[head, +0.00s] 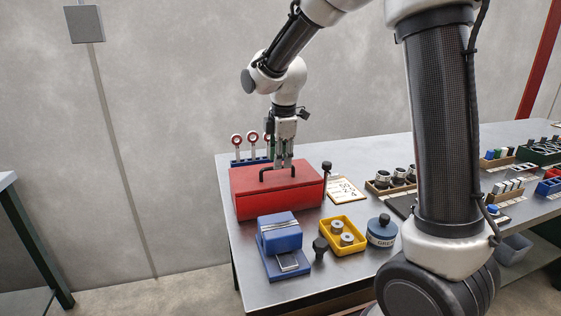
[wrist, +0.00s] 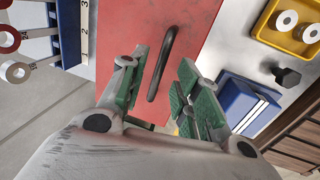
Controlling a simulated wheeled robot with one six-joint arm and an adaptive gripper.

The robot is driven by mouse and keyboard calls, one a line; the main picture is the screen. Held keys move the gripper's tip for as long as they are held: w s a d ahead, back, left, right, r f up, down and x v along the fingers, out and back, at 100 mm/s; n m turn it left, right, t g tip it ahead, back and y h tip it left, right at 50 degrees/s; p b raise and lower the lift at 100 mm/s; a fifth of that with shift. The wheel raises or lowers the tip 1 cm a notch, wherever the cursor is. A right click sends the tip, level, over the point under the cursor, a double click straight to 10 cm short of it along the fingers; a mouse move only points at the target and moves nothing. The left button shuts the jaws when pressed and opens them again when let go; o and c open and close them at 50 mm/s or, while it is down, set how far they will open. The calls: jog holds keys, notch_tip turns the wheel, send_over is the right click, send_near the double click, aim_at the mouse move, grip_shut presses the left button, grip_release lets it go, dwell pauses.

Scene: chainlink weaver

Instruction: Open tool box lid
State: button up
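The red tool box (head: 280,197) stands at the left end of the metal table with its lid down. A dark bar handle (head: 262,174) arches over the lid. My gripper (head: 283,162) points down just above the lid at the handle. In the wrist view, the handle (wrist: 163,62) lies over the red lid (wrist: 190,25), ahead of and between the green-padded fingers of my gripper (wrist: 158,88). The fingers are apart, with a gap on both sides of the handle. I cannot tell whether they are level with the handle.
A blue block device (head: 281,240), a yellow tray with metal rings (head: 344,236) and a blue tin (head: 381,231) stand in front and to the right. Ring-topped tools in a blue rack (head: 250,160) stand behind the box. A dark knob (head: 320,247) stands near the yellow tray.

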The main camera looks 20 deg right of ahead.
jog(key=shift+w+f, duration=0.15)
jog(key=shift+f, duration=0.65)
grip_shut()
jog(key=shift+w+r, duration=0.1)
